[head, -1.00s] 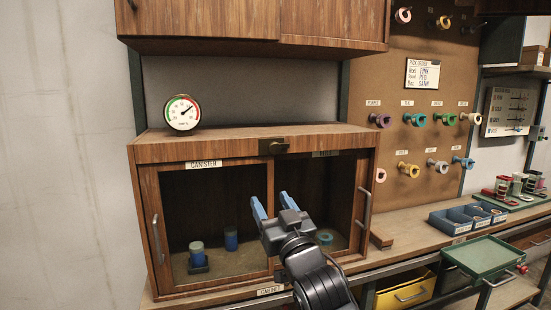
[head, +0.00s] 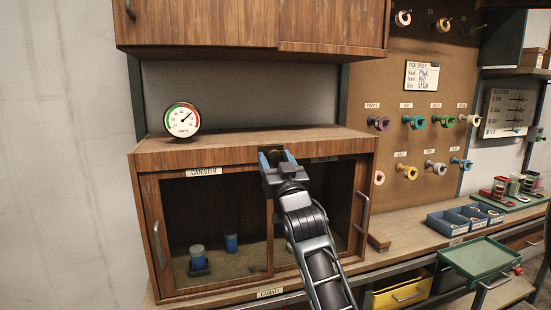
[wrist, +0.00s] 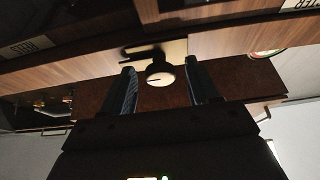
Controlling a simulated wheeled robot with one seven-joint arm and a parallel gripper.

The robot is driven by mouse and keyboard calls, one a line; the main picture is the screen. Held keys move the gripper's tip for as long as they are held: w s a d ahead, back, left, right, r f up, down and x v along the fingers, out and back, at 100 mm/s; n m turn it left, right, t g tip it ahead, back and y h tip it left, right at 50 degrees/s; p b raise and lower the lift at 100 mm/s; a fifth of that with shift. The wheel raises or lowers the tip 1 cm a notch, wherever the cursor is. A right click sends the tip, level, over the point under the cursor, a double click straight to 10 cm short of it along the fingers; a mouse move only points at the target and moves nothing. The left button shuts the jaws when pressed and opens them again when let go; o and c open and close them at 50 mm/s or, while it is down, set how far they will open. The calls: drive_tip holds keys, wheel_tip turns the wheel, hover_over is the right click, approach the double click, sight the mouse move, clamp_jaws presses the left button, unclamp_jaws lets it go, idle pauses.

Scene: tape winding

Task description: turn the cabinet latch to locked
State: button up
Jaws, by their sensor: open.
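The cabinet latch sits at the middle of the cabinet's top rail. In the head view my gripper mostly covers it, and only a bit of its plate (head: 271,150) shows. In the wrist view its round knob (wrist: 160,74) stands out from a pale brass plate (wrist: 174,52), with a dark lever (wrist: 141,51) beside it. My gripper (head: 276,156) is open, its blue fingers on either side of the knob, with gaps visible in the wrist view. Whether the fingertips touch the latch cannot be told. The wooden cabinet (head: 230,285) has two glazed doors, both looking shut.
A round gauge (head: 182,119) stands on the cabinet top at the left. A wooden wall cupboard (head: 200,22) hangs above. A blue bin tray (head: 465,219) and a green tray (head: 480,258) are to the right.

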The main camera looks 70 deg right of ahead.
drive_tip(key=shift+c, duration=0.2)
drive_tip(key=c, duration=1)
